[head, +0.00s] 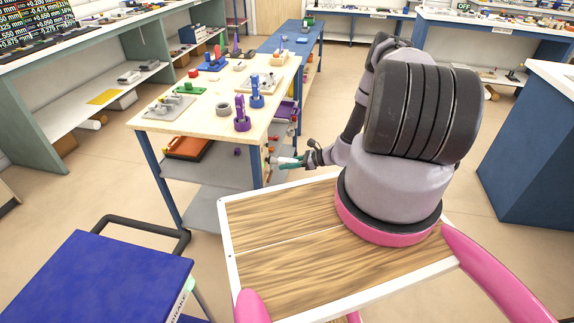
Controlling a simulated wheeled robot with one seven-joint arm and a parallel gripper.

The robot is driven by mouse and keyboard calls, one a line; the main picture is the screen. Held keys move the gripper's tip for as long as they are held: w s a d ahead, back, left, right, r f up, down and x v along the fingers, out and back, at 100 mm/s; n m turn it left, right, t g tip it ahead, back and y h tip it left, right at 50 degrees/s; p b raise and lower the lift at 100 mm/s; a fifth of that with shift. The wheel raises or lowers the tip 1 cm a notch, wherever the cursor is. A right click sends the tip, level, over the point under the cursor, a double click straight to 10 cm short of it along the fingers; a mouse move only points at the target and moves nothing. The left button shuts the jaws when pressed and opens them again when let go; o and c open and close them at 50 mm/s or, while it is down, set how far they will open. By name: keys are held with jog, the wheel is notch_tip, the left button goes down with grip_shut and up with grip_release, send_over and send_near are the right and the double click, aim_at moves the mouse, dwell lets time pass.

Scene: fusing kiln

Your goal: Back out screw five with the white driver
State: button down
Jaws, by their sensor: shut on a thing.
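My gripper (306,159) is at the near right end of the wooden workbench (190,118), below its top surface. It is shut on a slim white and teal tool (288,162), which looks like the white driver. The tool points left, toward the bench's end. Small light and reddish parts (270,158) show by the bench leg near the tool's tip. They are too small to tell which is screw five, or whether the tip touches any of them.
Purple (242,116) and blue (256,90) upright parts stand on the workbench near its right edge. An orange tray (188,147) lies on the shelf beneath. A blue box-like top (115,275) is at lower left. Open floor lies around the bench.

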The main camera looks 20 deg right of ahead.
jog(key=shift+w+a, duration=0.35)
jog(key=shift+a, duration=0.2)
dwell(0.6)
jog(key=shift+a+r, duration=0.1)
jog(key=shift+r, duration=0.05)
dwell(1.3)
dwell(0.7)
jog(key=shift+s+d, duration=0.45)
jog(key=shift+d, duration=0.35)
jog(key=shift+s+d, duration=0.45)
jog(key=shift+d, duration=0.35)
jog(key=shift+s+d, duration=0.45)
jog(key=shift+d, duration=0.35)
